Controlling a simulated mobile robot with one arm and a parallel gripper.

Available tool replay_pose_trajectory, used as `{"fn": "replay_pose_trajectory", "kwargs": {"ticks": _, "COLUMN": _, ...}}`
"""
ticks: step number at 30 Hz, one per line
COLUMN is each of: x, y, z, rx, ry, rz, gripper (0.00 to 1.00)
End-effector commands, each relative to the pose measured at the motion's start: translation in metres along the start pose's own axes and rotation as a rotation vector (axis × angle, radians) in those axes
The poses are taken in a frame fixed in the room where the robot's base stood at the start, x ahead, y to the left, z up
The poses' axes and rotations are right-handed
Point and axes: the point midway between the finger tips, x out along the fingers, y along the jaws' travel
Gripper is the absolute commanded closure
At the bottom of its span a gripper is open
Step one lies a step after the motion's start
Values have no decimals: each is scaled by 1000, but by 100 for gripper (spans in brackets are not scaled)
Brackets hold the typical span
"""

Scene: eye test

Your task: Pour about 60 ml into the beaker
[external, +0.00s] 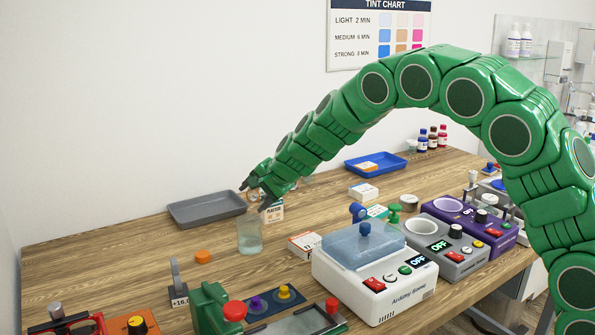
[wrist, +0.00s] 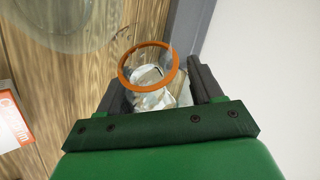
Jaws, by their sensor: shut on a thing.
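The clear beaker (external: 249,236) stands upright on the wooden bench, with pale, see-through liquid in its lower part. A large clear round shape at the top left of the wrist view (wrist: 62,25) appears to be this beaker. My gripper (external: 254,197) is above and just right of the beaker. Its dark fingers in the wrist view (wrist: 160,78) are shut on a clear vessel with an orange rim (wrist: 124,76). The vessel is hardly visible in the external view; its tilt and fill level cannot be told. No falling stream shows.
A grey tray (external: 207,209) lies behind the beaker. An orange cap (external: 203,257) lies in front. Small boxes (external: 304,243) and a white machine with a blue lid (external: 372,282) stand right. A grey upright piece (external: 178,280) stands front left. The bench far left is clear.

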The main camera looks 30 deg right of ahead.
Motion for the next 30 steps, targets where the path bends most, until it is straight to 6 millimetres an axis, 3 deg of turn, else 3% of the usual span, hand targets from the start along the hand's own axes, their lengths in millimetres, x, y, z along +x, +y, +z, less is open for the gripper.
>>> {"fn": "replay_pose_trajectory", "kwargs": {"ticks": 30, "x": -10, "y": -10, "z": -6, "rx": 76, "ry": -82, "rz": 33, "gripper": 69}}
